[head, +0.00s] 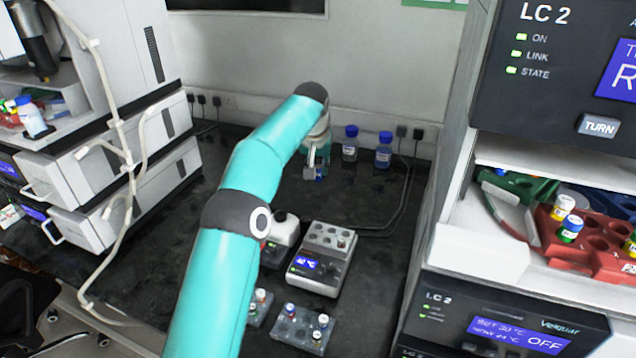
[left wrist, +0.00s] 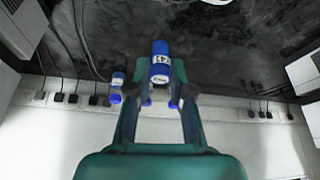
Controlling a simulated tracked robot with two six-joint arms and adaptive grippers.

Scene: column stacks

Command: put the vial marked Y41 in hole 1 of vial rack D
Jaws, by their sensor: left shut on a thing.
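My left gripper (head: 316,172) is over the back of the dark bench, near the wall. In the left wrist view its fingers (left wrist: 160,92) are closed around a small vial (left wrist: 160,72) with a blue cap and a white label that seems to read Y41. In the head view only a small blue and white part of the vial shows at the fingertips. Two small racks stand at the front of the bench, one (head: 286,330) with a few vials and one (head: 253,318) partly behind my arm. I cannot read a rack letter D. My right gripper is not in view.
Two blue-capped bottles (head: 350,144) (head: 384,152) stand by the wall, right of the gripper. A heater block with a blue display (head: 318,262) stands mid-bench. The LC 2 instrument (head: 560,90) bounds the right, stacked white modules (head: 130,165) the left. Cables run along the wall.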

